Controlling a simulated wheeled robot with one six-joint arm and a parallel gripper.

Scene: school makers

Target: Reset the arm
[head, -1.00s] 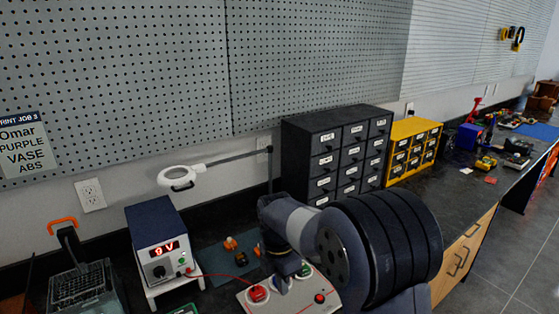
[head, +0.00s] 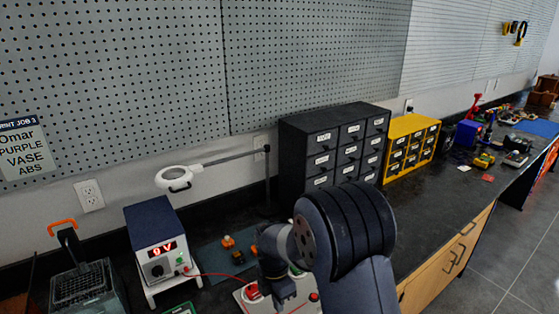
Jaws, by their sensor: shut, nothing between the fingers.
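My arm reaches in from the bottom right of the head view, with its large dark ribbed joint in front of the workbench. My gripper (head: 284,296) points down at the arm's far end, over the light board with red parts (head: 246,300). It is shut with nothing in it. Its fingertips are small and dark, and I cannot tell whether they touch the board. My arm covers much of the board.
A power supply (head: 157,246) reading 9 V stands left of my gripper, with a red lead to the board. A magnifier lamp (head: 180,178) stands behind. Black drawers (head: 322,140) and yellow drawers (head: 412,125) stand at the back. The bench (head: 440,200) right of my arm is clear.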

